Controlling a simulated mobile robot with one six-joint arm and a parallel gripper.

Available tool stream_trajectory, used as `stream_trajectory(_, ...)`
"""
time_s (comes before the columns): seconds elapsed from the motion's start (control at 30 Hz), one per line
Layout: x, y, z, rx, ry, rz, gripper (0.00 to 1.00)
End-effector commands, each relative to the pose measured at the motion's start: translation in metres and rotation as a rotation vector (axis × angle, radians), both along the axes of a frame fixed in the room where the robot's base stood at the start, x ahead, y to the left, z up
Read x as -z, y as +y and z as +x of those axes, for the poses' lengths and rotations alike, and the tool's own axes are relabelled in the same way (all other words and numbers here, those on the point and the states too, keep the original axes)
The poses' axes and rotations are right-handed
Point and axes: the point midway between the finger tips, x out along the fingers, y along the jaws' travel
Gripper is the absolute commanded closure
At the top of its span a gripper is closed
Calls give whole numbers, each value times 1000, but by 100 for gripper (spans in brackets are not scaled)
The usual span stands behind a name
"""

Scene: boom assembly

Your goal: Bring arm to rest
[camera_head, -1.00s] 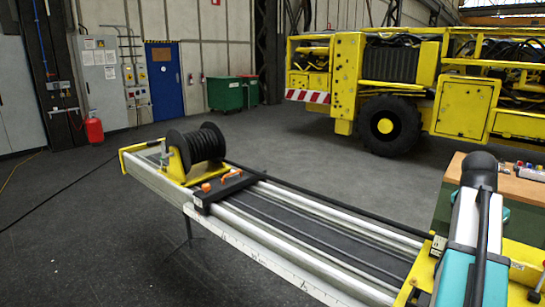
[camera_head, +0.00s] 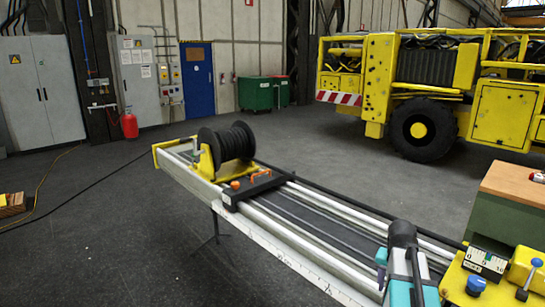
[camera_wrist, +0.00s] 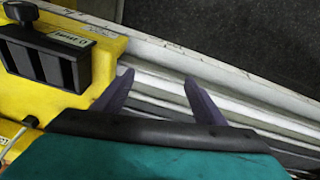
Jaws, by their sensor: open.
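My gripper (camera_wrist: 159,77) shows in the wrist view as two dark purple fingers spread apart with nothing between them. Beyond them lie the pale metal rails of the boom (camera_wrist: 215,78), and a yellow block with a black ribbed part (camera_wrist: 48,58) is at the left. In the head view my teal and grey arm (camera_head: 405,240) is at the lower right, in front of the boom (camera_head: 290,235). The fingertips are mostly hidden there. I cannot tell the gap between fingers and boom.
A black reel (camera_head: 234,141) on a yellow bracket and a black crosspiece with orange parts (camera_head: 254,183) sit on the boom. A yellow unit with knobs (camera_head: 497,275) and a wooden-topped bench (camera_head: 515,183) are at the right. A yellow machine (camera_head: 420,85) stands behind. The left floor is mostly clear.

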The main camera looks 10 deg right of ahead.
Motion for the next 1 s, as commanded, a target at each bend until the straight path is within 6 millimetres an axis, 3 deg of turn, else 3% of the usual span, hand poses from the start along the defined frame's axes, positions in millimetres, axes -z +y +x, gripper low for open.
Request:
stream_trajectory(0.03,15,19,3,-44,10,9,35)
stream_trajectory(0.3,86,108,12,-270,53,52,35)
stream_trajectory(0.6,158,205,-2,-512,102,97,35)
stream_trajectory(0.8,195,255,-20,-644,129,120,35)
stream_trajectory(1.0,220,290,-37,-740,150,137,35)
